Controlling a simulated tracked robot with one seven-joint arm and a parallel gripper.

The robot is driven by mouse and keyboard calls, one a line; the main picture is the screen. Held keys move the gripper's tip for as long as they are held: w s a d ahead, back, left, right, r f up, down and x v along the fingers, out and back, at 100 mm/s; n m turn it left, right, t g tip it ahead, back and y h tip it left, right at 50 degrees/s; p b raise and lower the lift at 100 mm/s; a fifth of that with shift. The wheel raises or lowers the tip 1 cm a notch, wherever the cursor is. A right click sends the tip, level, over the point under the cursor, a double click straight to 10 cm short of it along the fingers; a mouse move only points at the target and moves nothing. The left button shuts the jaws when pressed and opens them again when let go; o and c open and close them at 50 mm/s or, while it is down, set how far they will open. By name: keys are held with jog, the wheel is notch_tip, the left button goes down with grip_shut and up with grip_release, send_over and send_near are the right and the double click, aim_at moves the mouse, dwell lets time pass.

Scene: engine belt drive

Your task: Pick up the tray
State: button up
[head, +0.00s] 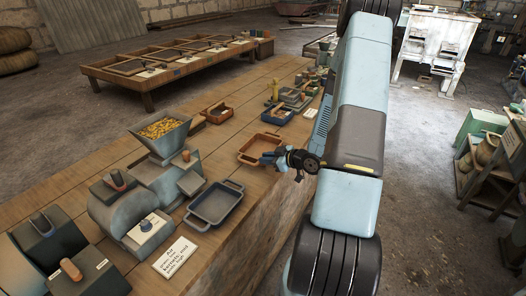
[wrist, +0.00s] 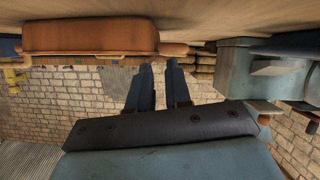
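An orange-brown tray (head: 256,150) stands on the wooden bench. In the wrist view, which looks upside down, the tray (wrist: 90,35) fills the upper left, with a small handle (wrist: 174,49) at its end. My gripper (head: 268,159) is at the near right edge of this tray. In the wrist view its two dark blue fingers (wrist: 160,66) are apart with nothing seen between them. The tips appear close to the handle; I cannot tell if they touch it. A blue-grey tray (head: 215,204) with handles stands nearer on the bench.
A grey machine with a hopper of yellow bits (head: 160,128) stands left of the trays. A smaller brown tray (head: 217,112) and a blue tray (head: 277,115) lie farther back. A white sign (head: 176,257) lies in front. The bench (head: 262,197) ends at the right.

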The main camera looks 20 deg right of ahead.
jog(key=shift+d+x, duration=0.2)
jog(key=shift+x, duration=3.6)
jog(key=shift+w, duration=0.1)
grip_shut()
